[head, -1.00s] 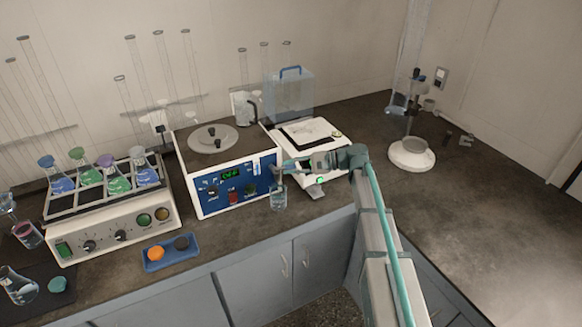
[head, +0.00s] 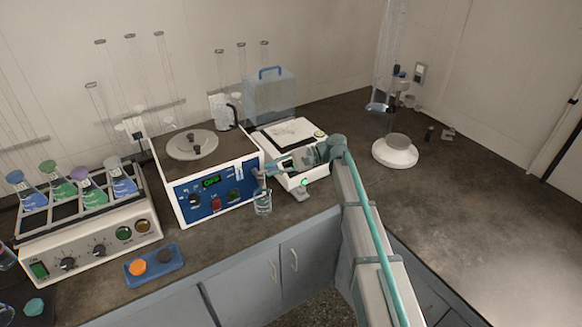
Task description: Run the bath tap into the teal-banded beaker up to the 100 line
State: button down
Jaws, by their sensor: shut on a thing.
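The white bath (head: 205,200) with a blue front panel stands at the middle of the bench. Its tap (head: 257,173) is at the right end of the panel, mostly hidden by my gripper. My gripper (head: 268,171) reaches in from the right at the tap and appears shut on it. A clear beaker (head: 263,204) stands upright on the bench just below, in front of the bath's right corner. It looks partly filled with clear liquid. Its band and 100 line are too small to read, and I cannot tell whether water is running.
A white balance (head: 291,140) stands right of the bath, behind my arm. A flask rack (head: 90,225) with coloured flasks stands left. The bench at right is largely clear.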

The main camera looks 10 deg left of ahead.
dwell(0.3)
jog(key=c, duration=1.1)
grip_release()
jog(key=v, duration=1.2)
